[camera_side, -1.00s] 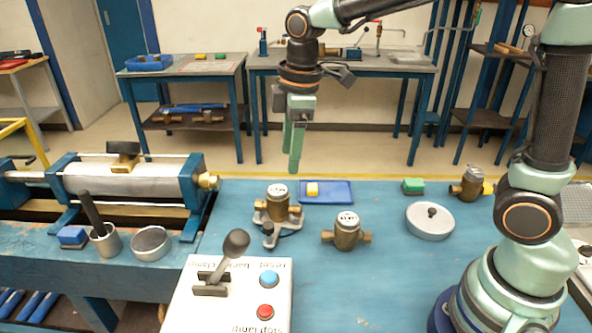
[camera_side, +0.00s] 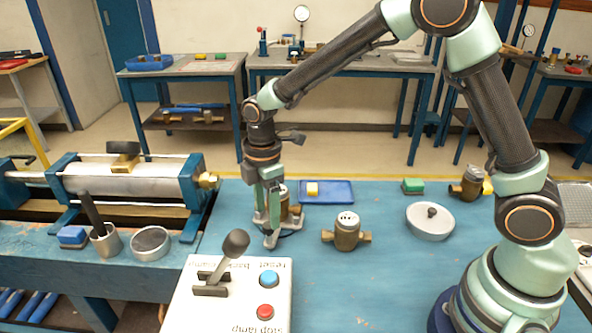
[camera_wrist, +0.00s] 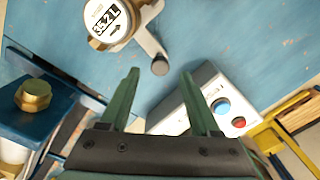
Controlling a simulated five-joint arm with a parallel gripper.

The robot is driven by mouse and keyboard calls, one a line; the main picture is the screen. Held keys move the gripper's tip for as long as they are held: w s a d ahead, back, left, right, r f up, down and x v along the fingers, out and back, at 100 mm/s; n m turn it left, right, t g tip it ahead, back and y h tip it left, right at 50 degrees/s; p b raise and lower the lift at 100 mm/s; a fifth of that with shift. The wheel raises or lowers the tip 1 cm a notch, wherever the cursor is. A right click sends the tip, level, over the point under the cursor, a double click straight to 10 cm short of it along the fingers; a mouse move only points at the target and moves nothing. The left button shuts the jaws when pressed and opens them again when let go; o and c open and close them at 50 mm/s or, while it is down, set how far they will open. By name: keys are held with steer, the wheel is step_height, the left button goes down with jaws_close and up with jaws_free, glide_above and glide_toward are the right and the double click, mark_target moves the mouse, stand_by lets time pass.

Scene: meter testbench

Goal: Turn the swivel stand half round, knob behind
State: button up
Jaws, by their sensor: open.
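The swivel stand (camera_side: 294,223) is a grey metal stand on the blue bench, left of centre, bearing a brass meter (camera_side: 294,209) with a white dial. In the wrist view the dial (camera_wrist: 107,18) is at the top, and a grey arm of the stand (camera_wrist: 150,42) runs to a dark round knob (camera_wrist: 160,66). My gripper (camera_side: 267,232) points down at the front of the stand and hides the knob in the side view. Its green fingers are open; in the wrist view the fingertips (camera_wrist: 160,76) lie either side of the knob's line. Contact cannot be told.
A white control box (camera_side: 225,300) with a lever and blue and red buttons stands close in front. Another brass meter (camera_side: 346,235) stands to the right, a blue tray (camera_side: 335,193) behind. A clamp bench with a brass fitting (camera_side: 208,180) is left. Clear bench lies front right.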

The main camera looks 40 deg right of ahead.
mark_target(268, 225)
steer(key=shift+f, duration=1.65)
jaws_close()
steer(key=shift+r, duration=0.1)
